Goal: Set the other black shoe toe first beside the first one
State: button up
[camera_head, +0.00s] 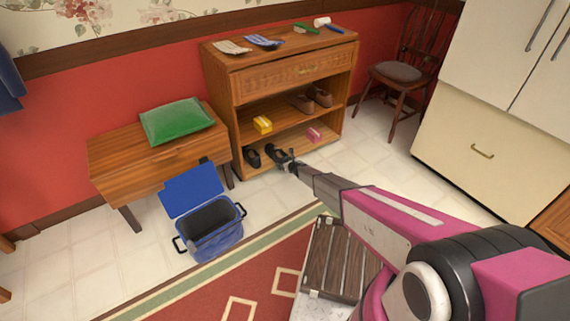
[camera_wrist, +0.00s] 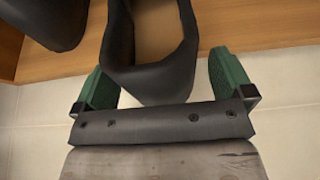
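One black shoe (camera_head: 252,157) lies on the bottom shelf of the wooden shelf unit at its left end, and part of it shows at the top left of the wrist view (camera_wrist: 45,22). The other black shoe (camera_head: 273,152) lies beside it to the right, toe inward and heel toward me. In the wrist view this shoe (camera_wrist: 160,80) sits between the green fingers of my gripper (camera_wrist: 161,62). The fingers stand apart on either side of its heel, with a gap visible at the right finger. My gripper also shows at the shelf's front edge (camera_head: 288,162). The toes are hidden.
The shelf unit (camera_head: 238,88) holds brown shoes (camera_head: 310,99), a yellow box (camera_head: 262,125) and a pink box (camera_head: 314,134). An open blue bin (camera_head: 212,240) stands on the floor before a bench (camera_head: 110,160) with a green cushion (camera_head: 177,121). A chair (camera_head: 395,73) stands right.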

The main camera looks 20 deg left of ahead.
notch_tip(320, 180, up, 9)
dwell(1.1)
jog(key=shift+s, duration=0.1)
jog(key=s+d, duration=0.6)
jog(key=d, duration=0.1)
jog(key=shift+s+d, duration=0.15)
jog(key=shift+d, duration=0.15)
dwell(0.6)
